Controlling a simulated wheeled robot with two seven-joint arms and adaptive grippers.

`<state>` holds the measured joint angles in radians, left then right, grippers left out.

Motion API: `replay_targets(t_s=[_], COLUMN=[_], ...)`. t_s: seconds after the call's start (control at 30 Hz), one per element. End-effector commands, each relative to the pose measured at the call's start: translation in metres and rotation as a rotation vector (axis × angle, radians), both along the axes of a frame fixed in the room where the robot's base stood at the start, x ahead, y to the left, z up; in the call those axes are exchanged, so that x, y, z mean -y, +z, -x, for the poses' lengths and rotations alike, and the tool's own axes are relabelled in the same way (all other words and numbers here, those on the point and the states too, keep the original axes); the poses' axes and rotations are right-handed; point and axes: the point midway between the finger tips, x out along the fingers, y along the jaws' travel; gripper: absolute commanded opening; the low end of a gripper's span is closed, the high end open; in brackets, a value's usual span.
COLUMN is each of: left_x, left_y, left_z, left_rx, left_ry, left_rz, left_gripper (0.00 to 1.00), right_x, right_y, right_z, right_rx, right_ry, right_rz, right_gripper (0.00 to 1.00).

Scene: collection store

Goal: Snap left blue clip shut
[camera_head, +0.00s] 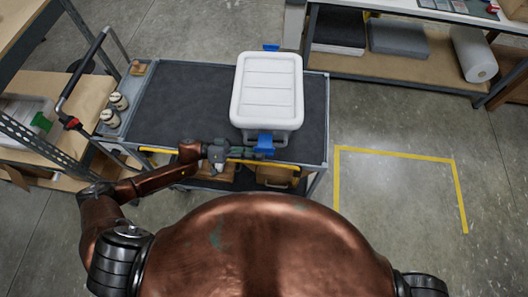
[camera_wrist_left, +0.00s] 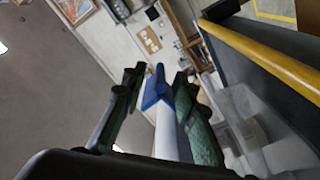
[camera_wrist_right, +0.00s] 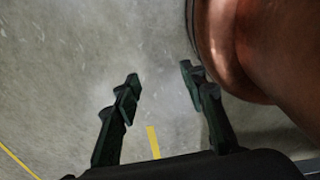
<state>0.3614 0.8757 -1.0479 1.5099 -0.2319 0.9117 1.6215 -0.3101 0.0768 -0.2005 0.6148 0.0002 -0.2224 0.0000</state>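A white lidded box (camera_head: 267,90) stands on the cart. One blue clip (camera_head: 264,144) is on its near side and appears to stick out from the wall. Another blue clip (camera_head: 271,47) shows at the far side. Which of them counts as left I cannot tell. My left gripper (camera_head: 240,151) is just left of the near clip, fingers pointing right towards it. In the left wrist view its fingers are apart, with the blue clip (camera_wrist_left: 157,88) showing between them; contact is not clear. My right gripper (camera_wrist_right: 160,80) is open and empty above the floor, outside the head view.
The cart (camera_head: 180,105) has a dark top and a yellow front bar (camera_head: 250,163) just below my left gripper. Jars (camera_head: 113,108) stand at its left end. Cardboard boxes (camera_head: 275,176) sit on its lower shelf. Floor on the right, with yellow tape (camera_head: 395,153), is clear.

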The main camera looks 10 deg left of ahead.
Motion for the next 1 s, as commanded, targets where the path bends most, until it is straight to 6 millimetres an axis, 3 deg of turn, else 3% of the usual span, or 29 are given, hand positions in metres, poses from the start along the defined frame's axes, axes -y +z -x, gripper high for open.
replay_targets(t_s=[0.2,0.53,0.9,1.0], left_x=[0.023,0.026,0.026,0.026], left_y=[0.000,-0.001,-0.001,-0.001], left_z=[-0.001,-0.002,-0.002,-0.002], left_rx=[0.000,0.000,-0.001,0.000], left_ry=[0.001,0.004,0.004,0.005], left_rz=[-0.001,-0.001,-0.001,-0.002], left_gripper=[0.27,0.27,0.02,0.00], right_x=[0.001,0.002,0.003,0.003], right_y=[0.004,0.005,0.005,0.004], right_z=[-0.005,-0.019,-0.015,-0.014], right_rx=[0.006,0.024,0.019,0.018], right_ry=[0.002,0.005,0.004,0.004], right_rz=[0.001,0.001,0.003,0.003], right_gripper=[0.39,0.39,0.39,0.39])
